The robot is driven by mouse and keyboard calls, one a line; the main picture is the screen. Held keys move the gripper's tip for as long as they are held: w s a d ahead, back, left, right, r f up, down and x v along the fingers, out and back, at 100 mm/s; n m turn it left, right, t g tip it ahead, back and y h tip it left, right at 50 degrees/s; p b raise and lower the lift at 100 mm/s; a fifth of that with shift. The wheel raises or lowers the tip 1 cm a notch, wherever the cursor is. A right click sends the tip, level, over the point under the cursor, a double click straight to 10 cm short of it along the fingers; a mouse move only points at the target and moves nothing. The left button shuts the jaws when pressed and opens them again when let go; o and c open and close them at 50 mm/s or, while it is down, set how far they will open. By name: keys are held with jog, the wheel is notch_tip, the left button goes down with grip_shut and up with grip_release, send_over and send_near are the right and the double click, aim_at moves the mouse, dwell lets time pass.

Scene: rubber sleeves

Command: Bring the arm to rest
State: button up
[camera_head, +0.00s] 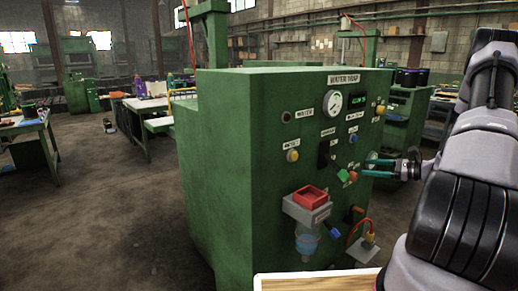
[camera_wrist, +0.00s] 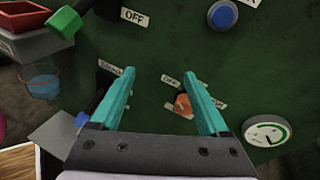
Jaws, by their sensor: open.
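My gripper (camera_head: 366,167) is at the right side of the green machine's front panel (camera_head: 270,130), held out by my arm from the right. In the wrist view its two teal fingers (camera_wrist: 160,75) are spread apart with nothing gripped between them. An orange knob (camera_wrist: 183,105) on the panel shows between the fingers, nearer the right one. Whether the fingers touch the panel cannot be told.
The panel carries a gauge (camera_head: 333,100), a green handle (camera_wrist: 64,22), a blue button (camera_wrist: 222,14) and a red tray (camera_head: 309,198) above a clear cup (camera_head: 307,240). A wooden surface (camera_head: 315,281) is at the front. Open floor lies left.

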jog(key=s+a+r+n+g+h, duration=0.2)
jog(key=s+a+r+n+g, duration=0.3)
jog(key=a+r, duration=0.35)
jog(key=s+a+r+n+g+h, duration=0.25)
jog(key=s+a+r+n, duration=0.4)
jog(key=r, duration=0.35)
jog(key=s+a+r+n+t+h, duration=0.1)
jog(key=s+r+n+t+h, duration=0.1)
jog(key=s+r, duration=0.4)
jog(key=s+a+r+n+t+h, duration=0.2)
jog(key=s+r+n+t+h, duration=0.1)
jog(key=s, duration=0.7)
notch_tip(320, 180, up, 3)
jog(key=shift+s+a+f+n+h, duration=0.15)
jog(key=shift+s+n+h, duration=0.05)
jog(key=shift+n+h, duration=0.7)
